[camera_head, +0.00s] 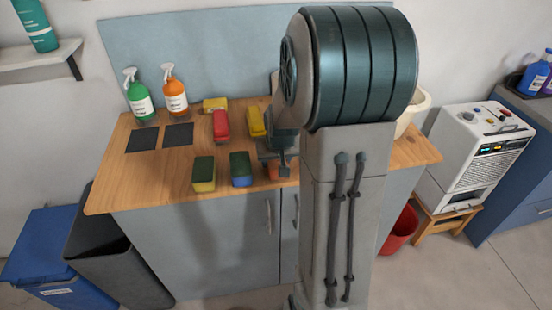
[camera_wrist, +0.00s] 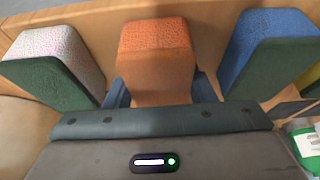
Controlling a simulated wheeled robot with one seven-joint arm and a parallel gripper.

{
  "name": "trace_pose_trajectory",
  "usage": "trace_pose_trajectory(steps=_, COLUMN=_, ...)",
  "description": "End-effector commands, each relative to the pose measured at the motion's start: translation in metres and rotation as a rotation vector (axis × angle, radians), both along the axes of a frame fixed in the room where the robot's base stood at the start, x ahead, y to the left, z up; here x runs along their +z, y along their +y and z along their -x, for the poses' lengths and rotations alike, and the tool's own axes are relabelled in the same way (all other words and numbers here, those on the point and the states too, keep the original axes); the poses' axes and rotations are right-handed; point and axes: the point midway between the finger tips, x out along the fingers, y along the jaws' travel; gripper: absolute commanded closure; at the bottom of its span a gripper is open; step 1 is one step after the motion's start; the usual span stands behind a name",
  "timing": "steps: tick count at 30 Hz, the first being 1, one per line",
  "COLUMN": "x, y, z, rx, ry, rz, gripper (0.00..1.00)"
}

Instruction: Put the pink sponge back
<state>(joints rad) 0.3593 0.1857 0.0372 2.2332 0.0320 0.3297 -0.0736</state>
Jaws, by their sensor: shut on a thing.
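A pale pink sponge with a dark green layer (camera_wrist: 58,48) stands at the left of the wrist view. In the head view I cannot see it; my arm covers that part of the bench. An orange sponge (camera_wrist: 157,50) is in the middle of the wrist view, between the fingers of my gripper (camera_wrist: 160,90). In the head view my gripper (camera_head: 279,165) is low over the bench's front part, shut on the orange sponge (camera_head: 273,172), which shows only in part. I cannot tell whether it touches the bench. A blue and green sponge (camera_wrist: 265,42) is on its other side.
The wooden bench (camera_head: 120,185) also holds a yellow-green sponge (camera_head: 204,174), a red sponge (camera_head: 221,125), a yellow sponge (camera_head: 256,122), a green spray bottle (camera_head: 139,100) and an orange spray bottle (camera_head: 175,95). Two dark pads (camera_head: 143,140) lie left. Neighbouring sponges stand close to my gripper.

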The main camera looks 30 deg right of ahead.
Motion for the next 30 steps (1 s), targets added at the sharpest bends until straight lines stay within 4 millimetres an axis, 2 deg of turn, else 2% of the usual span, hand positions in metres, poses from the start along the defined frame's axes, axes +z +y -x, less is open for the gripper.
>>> trace_pose_trajectory(steps=9, x=-0.005, y=0.0, z=0.0, rx=0.0, ry=-0.001, rz=0.0, gripper=0.75)
trace_pose_trajectory(steps=10, x=-0.003, y=0.0, z=0.0, rx=0.0, ry=-0.001, rz=0.0, gripper=0.42)
trace_pose_trajectory(steps=12, x=-0.002, y=0.0, z=0.0, rx=0.0, ry=-0.001, rz=0.0, gripper=0.29)
trace_pose_trajectory(steps=23, x=0.002, y=0.0, z=0.0, rx=0.0, ry=-0.001, rz=0.0, gripper=0.29)
trace_pose_trajectory(steps=26, x=0.01, y=0.001, z=0.002, rx=0.0, ry=-0.005, rz=0.001, gripper=0.29)
trace_pose_trajectory(steps=30, x=0.03, y=0.003, z=0.011, rx=0.0, ry=-0.007, rz=0.002, gripper=0.29)
